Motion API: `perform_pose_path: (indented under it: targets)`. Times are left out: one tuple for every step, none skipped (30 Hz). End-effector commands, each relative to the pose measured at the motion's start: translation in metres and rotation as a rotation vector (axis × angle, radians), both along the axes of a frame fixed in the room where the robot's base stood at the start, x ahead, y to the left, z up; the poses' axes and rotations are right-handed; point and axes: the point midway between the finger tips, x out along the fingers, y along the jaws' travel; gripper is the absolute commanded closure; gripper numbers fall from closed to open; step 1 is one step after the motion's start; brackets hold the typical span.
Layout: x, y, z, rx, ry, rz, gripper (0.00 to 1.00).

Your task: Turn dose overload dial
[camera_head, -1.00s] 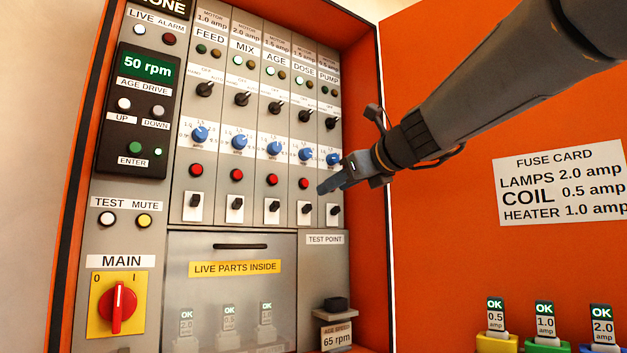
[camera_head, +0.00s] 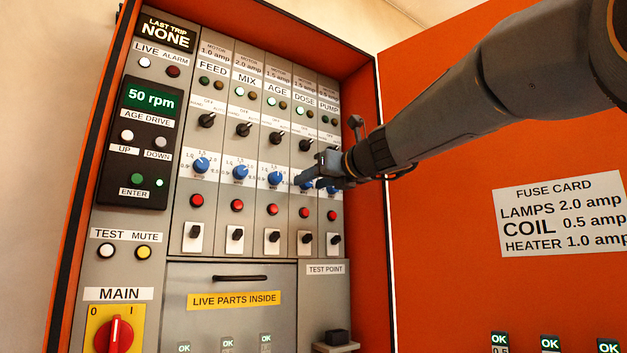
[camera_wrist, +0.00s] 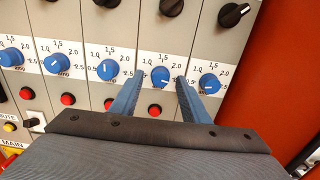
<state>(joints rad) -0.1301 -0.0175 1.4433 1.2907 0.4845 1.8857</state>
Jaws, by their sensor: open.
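The dose overload dial is a blue knob in the DOSE column, on a white scale strip. In the wrist view the dial (camera_wrist: 160,76) sits between the two fingertips of my open gripper (camera_wrist: 160,82). Its pointer is low on the scale, but the exact setting is too small to read. In the head view my gripper (camera_head: 305,180) is at the dial's height, and its fingers largely hide the dial. I cannot tell whether the fingers touch it.
Similar blue dials flank it: the AGE dial (camera_head: 276,178) left and the PUMP dial (camera_wrist: 208,84) right. Red buttons (camera_head: 304,213) sit below and black selector switches (camera_head: 305,145) above. The orange cabinet side wall (camera_head: 366,220) stands close on the right.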

Motion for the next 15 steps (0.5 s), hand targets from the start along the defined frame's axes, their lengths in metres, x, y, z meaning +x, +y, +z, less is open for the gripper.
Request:
perform_pose_path:
  targets:
    - [0.0002,0.0002,-0.0001,0.000,0.000,0.000,0.58]
    - [0.0002,0.0001,-0.0002,0.000,0.000,0.000,0.58]
    - [0.0002,0.0000,-0.0002,0.000,0.000,0.000,0.58]
    - [0.0001,0.0000,-0.0003,0.000,0.000,0.000,0.58]
    - [0.0001,0.0000,-0.0003,0.000,0.000,0.000,0.58]
    - [0.0001,0.0000,-0.0004,0.000,0.000,0.000,0.63]
    - [0.0001,0.0000,-0.0004,0.000,0.000,0.000,0.68]
    - [0.0001,0.0000,-0.0004,0.000,0.000,0.000,0.73]
    - [0.0001,0.0000,-0.0004,0.000,0.000,0.000,0.80]
    - [0.0001,0.0000,-0.0004,0.000,0.000,0.000,0.85]
    - [0.0001,0.0000,-0.0004,0.000,0.000,0.000,0.90]
    - [0.0001,-0.0001,-0.0004,0.000,0.000,0.000,0.97]
    - [0.0001,-0.0001,-0.0004,0.000,0.000,0.000,0.99]
    - [0.0001,-0.0001,-0.0005,0.000,0.000,0.000,0.99]
    - [0.0001,-0.0001,-0.0005,-0.001,-0.001,0.000,0.99]
